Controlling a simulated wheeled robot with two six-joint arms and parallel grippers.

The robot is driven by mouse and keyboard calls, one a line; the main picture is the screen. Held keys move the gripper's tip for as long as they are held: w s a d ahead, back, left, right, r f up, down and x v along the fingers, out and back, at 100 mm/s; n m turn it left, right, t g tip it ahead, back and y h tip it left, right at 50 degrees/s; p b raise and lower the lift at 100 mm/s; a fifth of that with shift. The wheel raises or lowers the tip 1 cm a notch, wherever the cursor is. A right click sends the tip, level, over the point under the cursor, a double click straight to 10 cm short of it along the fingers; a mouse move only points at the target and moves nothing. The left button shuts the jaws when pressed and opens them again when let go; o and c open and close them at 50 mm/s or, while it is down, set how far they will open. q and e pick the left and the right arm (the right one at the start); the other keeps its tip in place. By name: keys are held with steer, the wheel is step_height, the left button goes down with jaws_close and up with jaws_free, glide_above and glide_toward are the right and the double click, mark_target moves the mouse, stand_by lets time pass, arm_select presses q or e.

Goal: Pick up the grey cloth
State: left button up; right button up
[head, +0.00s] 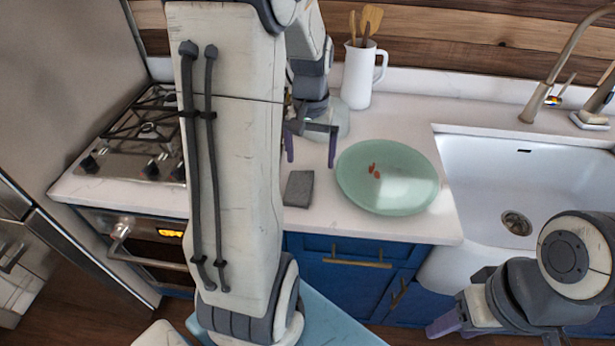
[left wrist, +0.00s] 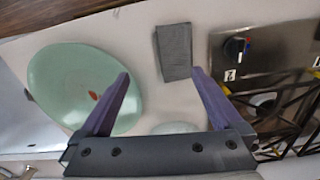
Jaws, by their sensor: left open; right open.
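The grey cloth (head: 299,189) lies folded flat on the white counter, near its front edge, between the stove and the green plate. In the left wrist view the cloth (left wrist: 174,52) lies beyond the fingertips, nearer the finger on the stove side. My left gripper (head: 311,161) is open and empty above the counter, behind the cloth in the head view and apart from it. It also shows in the left wrist view (left wrist: 160,77). My right gripper (head: 445,326) is low at the right, in front of the cabinets, far from the cloth; its fingers are only partly visible.
A green plate (head: 365,193) with small red bits sits right of the cloth. A white jug (head: 357,76) with wooden utensils stands behind. The stove (head: 135,130) is left and the sink (head: 490,175) right. My left arm hides part of the counter.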

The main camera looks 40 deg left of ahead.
mark_target(300, 184)
arm_select(q)
steer(key=shift+n, duration=0.4)
steer(key=a+f, duration=0.2)
steer(key=f, duration=0.1)
steer(key=a+f, duration=0.1)
steer(key=shift+s+f, duration=0.25)
steer(key=shift+s, duration=0.05)
steer(key=shift+f+p, duration=0.65)
steer(key=shift+f, duration=2.45)
steer(key=c, duration=1)
steer(key=shift+r, duration=0.1)
steer(key=shift+w+r, duration=0.1)
steer(key=shift+r, duration=0.4)
step_height(300, 184, up, 3)
steer(key=shift+f+b, duration=0.15)
steer(key=shift+b, duration=0.2)
steer(key=s+d+r, duration=0.1)
steer(key=d+r, duration=0.1)
steer(key=d, duration=0.1)
steer(key=d+r+b, duration=0.1)
steer(key=d+r, duration=0.1)
steer(key=d, duration=0.2)
steer(key=s+d+r, duration=0.1)
steer(key=d+r, duration=0.2)
steer(key=d, duration=0.1)
steer(key=shift+s+d+r, duration=0.1)
steer(key=shift+s+d, duration=0.15)
steer(key=shift+s, duration=0.1)
